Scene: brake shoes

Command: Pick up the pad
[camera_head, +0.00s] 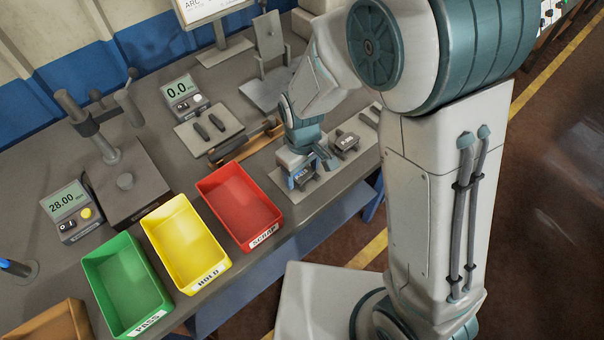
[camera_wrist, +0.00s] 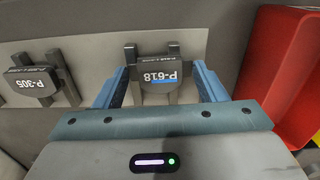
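A dark pad labelled P-618 (camera_wrist: 160,72) rests on a two-bar stand in the wrist view, between the blue fingers of my gripper (camera_wrist: 158,88). The fingers are spread, one to each side of the pad, and small gaps seem to show beside it. In the head view my gripper (camera_head: 305,172) is low over this pad (camera_head: 301,178), and partly hides it. A second pad labelled P-305 (camera_wrist: 33,84) sits on its own stand to the left in the wrist view; in the head view this second pad (camera_head: 345,142) is to the right of my gripper.
A red SCRAP bin (camera_head: 238,205) stands close to my gripper; its wall also shows in the wrist view (camera_wrist: 277,70). A yellow HOLD bin (camera_head: 186,243) and a green PASS bin (camera_head: 125,285) stand farther left. A wooden-handled tool (camera_head: 245,143) lies behind the pads.

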